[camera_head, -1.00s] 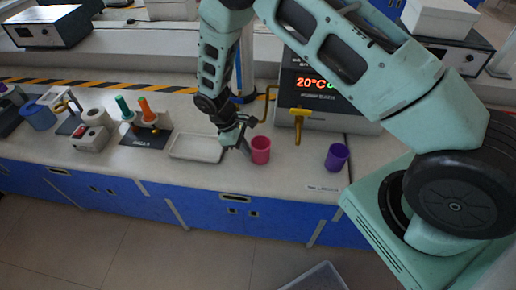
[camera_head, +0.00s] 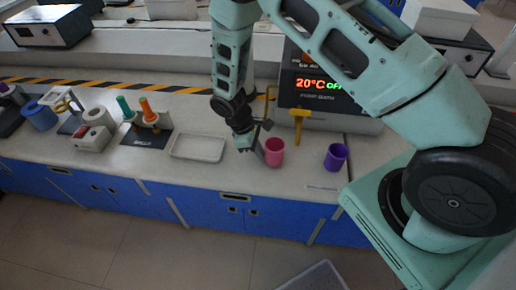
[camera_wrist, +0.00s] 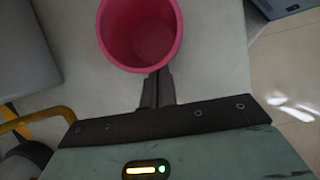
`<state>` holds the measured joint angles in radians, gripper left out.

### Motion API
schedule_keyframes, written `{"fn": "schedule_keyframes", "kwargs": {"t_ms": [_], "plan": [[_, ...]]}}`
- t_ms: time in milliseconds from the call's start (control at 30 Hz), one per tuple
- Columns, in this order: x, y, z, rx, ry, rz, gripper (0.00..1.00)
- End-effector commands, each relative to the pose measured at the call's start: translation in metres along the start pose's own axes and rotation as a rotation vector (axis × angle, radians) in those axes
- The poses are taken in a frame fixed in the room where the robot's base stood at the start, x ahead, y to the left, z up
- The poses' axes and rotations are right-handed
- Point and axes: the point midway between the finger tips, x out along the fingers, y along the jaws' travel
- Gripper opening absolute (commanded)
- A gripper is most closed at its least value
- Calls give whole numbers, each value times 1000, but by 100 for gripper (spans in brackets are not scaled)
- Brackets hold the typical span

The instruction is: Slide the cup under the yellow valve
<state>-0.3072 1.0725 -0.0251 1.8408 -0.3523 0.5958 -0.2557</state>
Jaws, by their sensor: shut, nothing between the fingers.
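A pink cup (camera_head: 274,152) stands upright on the counter, in front of the water bath and a little left of the yellow valve (camera_head: 299,122). My gripper (camera_head: 260,155) is shut and empty, low at the left side of the cup. In the wrist view the gripper's closed fingertips (camera_wrist: 158,78) reach the near side of the open, empty pink cup (camera_wrist: 140,40); they look to be touching its wall. The valve hangs from the front of the bath with its handle pointing down.
A white tray (camera_head: 198,147) lies to the left. The water bath (camera_head: 330,95) with a lit display stands behind. Counter space between the two cups is clear.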

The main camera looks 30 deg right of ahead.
Motion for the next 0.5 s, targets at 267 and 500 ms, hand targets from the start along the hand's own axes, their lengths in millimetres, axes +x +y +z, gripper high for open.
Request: {"fn": "schedule_keyframes", "kwargs": {"t_ms": [267,500], "plan": [[4,0,12,0,0,-1,0],[8,0,21,0,-1,0,0]]}}
